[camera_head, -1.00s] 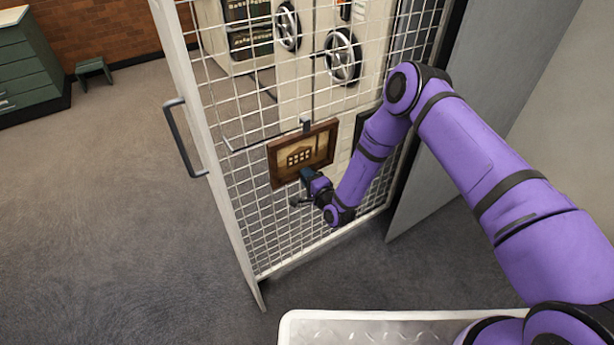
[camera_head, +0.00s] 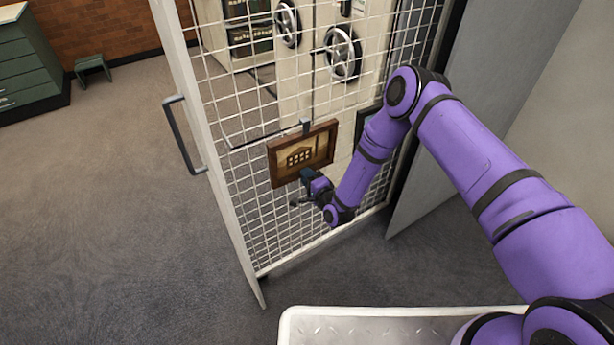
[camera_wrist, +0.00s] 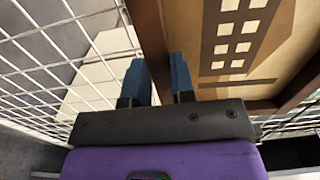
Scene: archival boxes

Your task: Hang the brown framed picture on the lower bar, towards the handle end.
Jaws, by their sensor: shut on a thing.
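The lower bar (camera_head: 258,137) is a thin dark rail running across the mesh to the picture's left. Whether the hook rests on the bar I cannot tell. My gripper (camera_head: 307,176) is at the picture's lower edge. In the wrist view its blue fingers (camera_wrist: 158,80) are shut on the brown frame (camera_wrist: 150,30). The dark handle (camera_head: 183,135) is on the panel's left post.
Another dark framed picture (camera_head: 366,124) is partly hidden behind my arm, to the right. Handwheels (camera_head: 342,54) stand behind the mesh. A white tray (camera_head: 400,312) is at the bottom. The bar between picture and handle is bare. Open carpet lies left.

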